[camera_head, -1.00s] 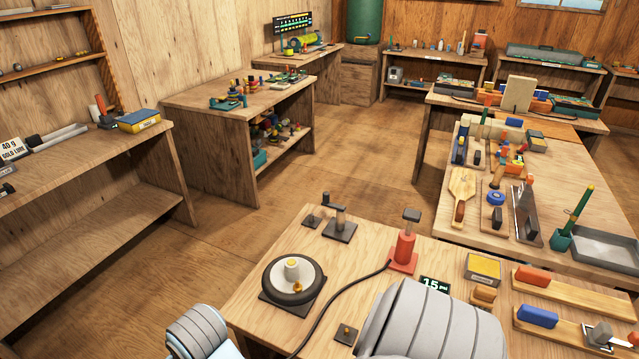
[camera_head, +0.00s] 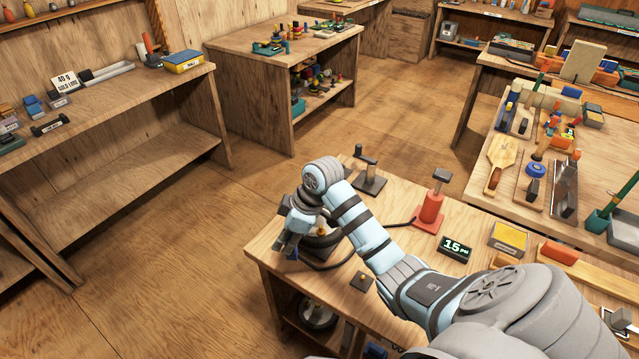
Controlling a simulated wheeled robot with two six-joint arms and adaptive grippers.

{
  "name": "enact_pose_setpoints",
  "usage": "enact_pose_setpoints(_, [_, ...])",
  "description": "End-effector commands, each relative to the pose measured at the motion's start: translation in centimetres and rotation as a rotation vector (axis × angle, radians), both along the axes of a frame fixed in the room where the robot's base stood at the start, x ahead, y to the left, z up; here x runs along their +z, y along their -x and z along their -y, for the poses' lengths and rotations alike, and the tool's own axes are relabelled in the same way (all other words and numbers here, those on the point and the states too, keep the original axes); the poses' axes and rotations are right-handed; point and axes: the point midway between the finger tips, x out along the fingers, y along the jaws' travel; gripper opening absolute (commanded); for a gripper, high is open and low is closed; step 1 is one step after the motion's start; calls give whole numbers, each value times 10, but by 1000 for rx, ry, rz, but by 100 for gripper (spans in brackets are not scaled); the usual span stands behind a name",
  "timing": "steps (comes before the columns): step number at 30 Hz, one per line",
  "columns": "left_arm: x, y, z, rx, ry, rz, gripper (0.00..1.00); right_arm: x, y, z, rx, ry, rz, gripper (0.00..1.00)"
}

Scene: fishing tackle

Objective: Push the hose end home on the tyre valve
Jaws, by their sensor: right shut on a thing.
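The small tyre (camera_head: 325,250) lies flat near the left end of the front bench, mostly hidden behind my right arm. Its pale hub and brass-coloured valve are largely covered, so I cannot tell how the hose end sits relative to the valve. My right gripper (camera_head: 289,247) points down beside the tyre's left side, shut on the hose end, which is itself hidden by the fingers. The black hose (camera_head: 347,262) curves from near the gripper, passes under my arm and reaches the red pump (camera_head: 430,208). My left gripper is out of view.
A gauge reading 15 psi (camera_head: 456,248) and a yellow box (camera_head: 508,239) stand right of the pump. A dark clamp-like stand (camera_head: 369,181) is behind the tyre. A small dark block (camera_head: 362,281) lies in front. Open floor lies left of the bench.

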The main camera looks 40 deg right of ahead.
Motion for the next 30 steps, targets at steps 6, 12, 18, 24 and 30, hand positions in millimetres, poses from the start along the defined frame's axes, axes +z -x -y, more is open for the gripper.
enact_pose_setpoints(6, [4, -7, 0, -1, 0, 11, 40, 52, -23, 82, 234, -4, -1, 0])
enact_pose_setpoints(12, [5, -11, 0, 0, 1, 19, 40, 76, -24, 109, 298, -4, -6, 0])
enact_pose_setpoints(18, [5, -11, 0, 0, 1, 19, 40, 75, -24, 109, 300, -3, -7, 0])
enact_pose_setpoints(24, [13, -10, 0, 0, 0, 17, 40, 78, -23, 110, 290, -6, -6, 0])
enact_pose_setpoints(30, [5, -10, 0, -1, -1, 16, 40, 55, -22, 111, 279, -9, -1, 0])
